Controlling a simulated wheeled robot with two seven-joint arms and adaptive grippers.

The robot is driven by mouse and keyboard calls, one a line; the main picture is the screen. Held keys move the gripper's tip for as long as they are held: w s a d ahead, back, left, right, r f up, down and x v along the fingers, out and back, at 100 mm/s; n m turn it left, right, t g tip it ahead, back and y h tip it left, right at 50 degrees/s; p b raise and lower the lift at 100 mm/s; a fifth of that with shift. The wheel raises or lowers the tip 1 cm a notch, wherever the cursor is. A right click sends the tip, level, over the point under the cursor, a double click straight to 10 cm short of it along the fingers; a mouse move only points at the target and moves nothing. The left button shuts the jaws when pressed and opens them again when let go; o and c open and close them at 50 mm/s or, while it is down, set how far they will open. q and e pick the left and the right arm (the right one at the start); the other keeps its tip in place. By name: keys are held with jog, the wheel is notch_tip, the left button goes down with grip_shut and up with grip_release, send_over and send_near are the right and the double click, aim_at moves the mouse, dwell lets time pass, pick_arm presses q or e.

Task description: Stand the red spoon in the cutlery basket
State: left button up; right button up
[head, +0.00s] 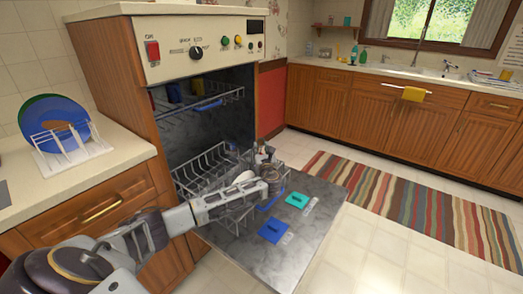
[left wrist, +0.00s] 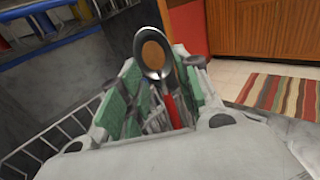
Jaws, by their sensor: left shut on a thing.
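The red spoon (left wrist: 153,50) shows in the left wrist view, with its round metal bowl at the top and its red handle running down between the green finger pads. My left gripper (head: 266,166) is shut on it; the gripper also shows in the left wrist view (left wrist: 160,72). In the head view it is over the front of the lower dishwasher rack (head: 205,169). The spoon is hard to make out there. I cannot clearly tell the cutlery basket from the rack wires behind the gripper. My right gripper is not in view.
The open dishwasher door (head: 311,233) carries a teal lid (head: 297,200) and a blue lid (head: 273,231). The upper rack (head: 203,115) is above. A counter (head: 100,178) with a blue plate (head: 48,122) is at the left. The floor by the striped rug (head: 395,205) is clear.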

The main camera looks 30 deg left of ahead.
pick_arm(q)
jog(key=o, duration=1.1)
jog(key=shift+s+d, duration=0.1)
jog(key=shift+v, duration=5.85)
jog(key=shift+d, duration=0.1)
